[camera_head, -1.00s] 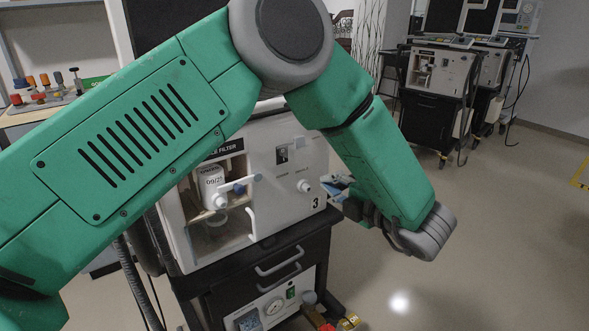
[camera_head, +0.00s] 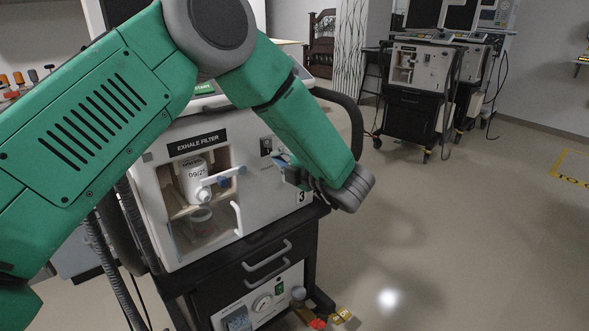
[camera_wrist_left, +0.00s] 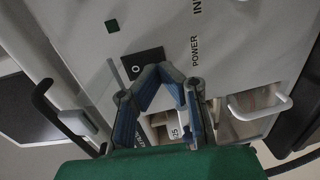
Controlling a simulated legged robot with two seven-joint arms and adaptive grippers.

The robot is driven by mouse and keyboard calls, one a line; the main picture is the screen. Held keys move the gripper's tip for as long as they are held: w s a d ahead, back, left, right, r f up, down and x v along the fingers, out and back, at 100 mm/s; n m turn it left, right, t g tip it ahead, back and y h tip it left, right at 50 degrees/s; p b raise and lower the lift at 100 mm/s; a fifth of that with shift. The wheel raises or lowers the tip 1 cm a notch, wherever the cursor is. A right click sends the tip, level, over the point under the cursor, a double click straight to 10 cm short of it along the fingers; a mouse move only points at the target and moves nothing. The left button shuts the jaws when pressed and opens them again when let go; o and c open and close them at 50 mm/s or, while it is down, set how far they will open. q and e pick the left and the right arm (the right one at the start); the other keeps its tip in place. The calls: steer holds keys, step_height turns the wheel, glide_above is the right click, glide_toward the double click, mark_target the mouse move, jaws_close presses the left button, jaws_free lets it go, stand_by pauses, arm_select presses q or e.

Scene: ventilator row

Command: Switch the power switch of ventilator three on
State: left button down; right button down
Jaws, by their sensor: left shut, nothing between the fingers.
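Ventilator three (camera_head: 262,200) is the white unit with the "3" label on its front, on a black cart. Its power switch (camera_head: 266,146) is a small black part at the upper right of the front. In the left wrist view the black switch (camera_wrist_left: 141,61) carries an "O" mark beside the word POWER. My left gripper (camera_head: 286,166) is shut and empty in front of the panel, close to the switch. In the wrist view its fingertips (camera_wrist_left: 165,72) are at the switch's lower edge; I cannot tell whether they touch. My right gripper is not in view.
An open exhale filter bay (camera_head: 212,232) with a white canister (camera_head: 194,178) is left of the switch. Another ventilator (camera_head: 420,68) stands farther back.

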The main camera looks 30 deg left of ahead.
arm_select(q)
steer(key=shift+x, duration=0.95)
steer(key=shift+w+a, duration=0.1)
steer(key=shift+a, duration=0.15)
steer(key=shift+f, duration=0.15)
